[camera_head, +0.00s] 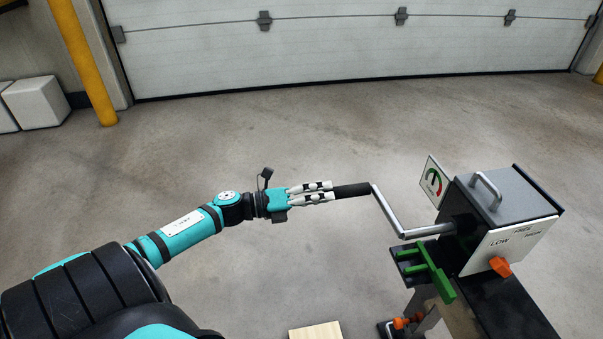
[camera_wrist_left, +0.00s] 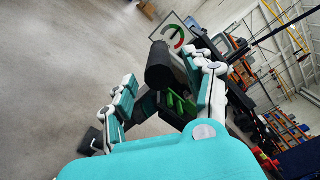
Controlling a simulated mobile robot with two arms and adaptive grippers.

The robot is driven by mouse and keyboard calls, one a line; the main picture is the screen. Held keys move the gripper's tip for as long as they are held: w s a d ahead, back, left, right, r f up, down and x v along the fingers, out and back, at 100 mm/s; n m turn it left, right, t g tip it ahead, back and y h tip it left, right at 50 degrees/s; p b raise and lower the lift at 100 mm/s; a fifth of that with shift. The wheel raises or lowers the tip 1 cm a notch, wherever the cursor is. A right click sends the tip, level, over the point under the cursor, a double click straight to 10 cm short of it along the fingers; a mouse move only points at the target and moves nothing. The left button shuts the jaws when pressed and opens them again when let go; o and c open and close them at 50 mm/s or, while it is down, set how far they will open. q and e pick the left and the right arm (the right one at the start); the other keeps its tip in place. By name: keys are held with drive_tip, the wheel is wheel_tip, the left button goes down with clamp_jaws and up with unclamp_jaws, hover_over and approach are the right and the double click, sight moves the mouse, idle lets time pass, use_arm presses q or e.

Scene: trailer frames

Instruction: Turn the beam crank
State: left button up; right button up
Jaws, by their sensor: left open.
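The beam crank (camera_head: 388,209) is a bent silver rod with a black cylindrical grip (camera_head: 352,190). It comes out of the left side of a grey-and-white box (camera_head: 496,210). My left gripper (camera_head: 329,191) is at the free end of the black grip, with its fingers pointing right along it. In the left wrist view the open left gripper (camera_wrist_left: 160,98) has its fingers spread, with the black grip (camera_wrist_left: 161,66) at or beyond the fingertips, nearer the right finger. I cannot tell whether a finger touches it. My right gripper is not in view.
A green bracket (camera_head: 428,268) sticks out below the crank. A wooden board (camera_head: 316,331) shows at the bottom edge. The floor left of the box is clear.

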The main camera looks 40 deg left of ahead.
use_arm(q)
drive_tip(key=v, duration=0.5)
drive_tip(key=shift+s+a, duration=0.25)
drive_tip(key=shift+s, duration=0.05)
idle(0.7)
